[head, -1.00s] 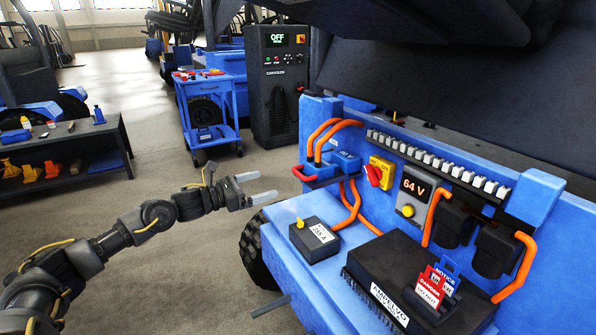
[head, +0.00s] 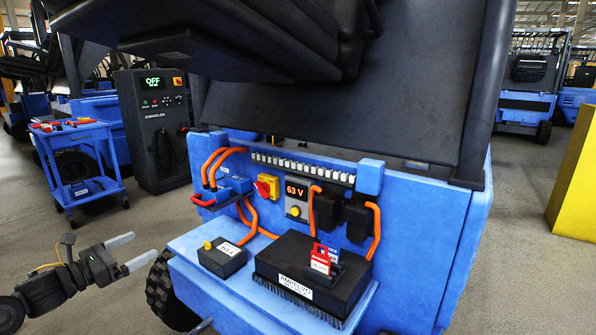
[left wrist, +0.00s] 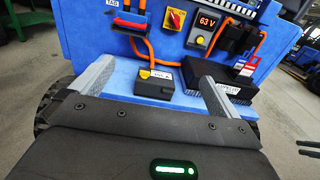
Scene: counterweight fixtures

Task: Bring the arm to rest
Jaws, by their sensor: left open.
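My left gripper (head: 143,246) is open and empty, in the air left of the blue truck's open compartment (head: 425,240). In the left wrist view its two grey fingers (left wrist: 157,72) stand apart, with a small black box with a yellow knob (left wrist: 153,82) seen between them; they do not hold it. That box also sits on the blue ledge in the head view (head: 222,257).
A meter (head: 297,193) reads 63 V beside a red-and-yellow switch (head: 267,187). A black box with red and blue tags (head: 310,275) sits on the ledge. A blue cart (head: 85,165) and charger cabinet (head: 152,125) stand behind left. A yellow block (head: 577,185) is far right.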

